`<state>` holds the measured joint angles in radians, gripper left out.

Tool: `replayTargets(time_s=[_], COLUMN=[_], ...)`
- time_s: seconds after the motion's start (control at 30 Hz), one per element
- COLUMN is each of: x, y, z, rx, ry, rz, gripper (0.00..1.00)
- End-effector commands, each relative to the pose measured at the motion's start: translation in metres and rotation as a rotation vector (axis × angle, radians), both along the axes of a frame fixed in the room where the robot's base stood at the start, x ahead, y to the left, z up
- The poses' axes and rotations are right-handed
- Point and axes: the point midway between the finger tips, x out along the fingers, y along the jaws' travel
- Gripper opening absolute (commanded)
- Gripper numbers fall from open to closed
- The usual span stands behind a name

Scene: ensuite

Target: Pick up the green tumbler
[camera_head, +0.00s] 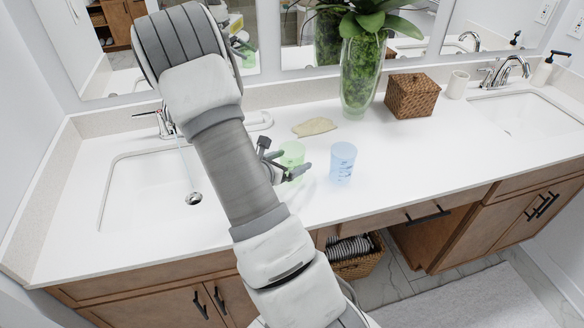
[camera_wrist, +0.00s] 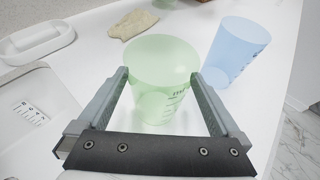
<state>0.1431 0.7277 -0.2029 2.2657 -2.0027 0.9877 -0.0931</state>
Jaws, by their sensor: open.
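The green tumbler (camera_head: 292,155) is translucent and stands upright on the white counter, partly hidden behind my gripper in the head view. In the wrist view the green tumbler (camera_wrist: 162,75) is in the middle, with dark markings on its side. My gripper (camera_head: 291,172) is open. In the wrist view the fingers of my gripper (camera_wrist: 160,80) lie to the left and right of the tumbler, with its near part between them. I cannot tell whether either finger touches it.
A blue tumbler (camera_head: 342,162) stands close by on the right; it also shows in the wrist view (camera_wrist: 236,50). A beige cloth (camera_head: 315,127) lies behind. A glass vase with a plant (camera_head: 361,80) and a wicker box (camera_head: 410,96) stand farther back. A sink (camera_head: 150,190) is at left.

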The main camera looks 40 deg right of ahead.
Motion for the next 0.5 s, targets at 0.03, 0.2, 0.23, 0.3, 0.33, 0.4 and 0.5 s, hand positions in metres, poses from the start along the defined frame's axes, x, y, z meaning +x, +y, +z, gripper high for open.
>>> replayTargets(time_s=[0.03,0.2,0.23,0.3,0.33,0.4,0.5], x=[0.001,0.006,0.007,0.007,0.008,0.008,0.008], y=[-0.009,-0.031,-0.033,-0.036,-0.037,-0.037,-0.037], z=[-0.001,-0.01,-0.011,-0.013,-0.013,-0.013,-0.013], rx=[-0.001,0.0,0.0,0.0,0.0,0.0,0.0], ry=[0.0,0.0,0.001,0.001,0.0,0.0,0.0], rz=[-0.004,-0.003,-0.002,-0.001,-0.001,0.0,0.0], gripper=[1.0,1.0,1.0,1.0,1.0,1.0,1.0])
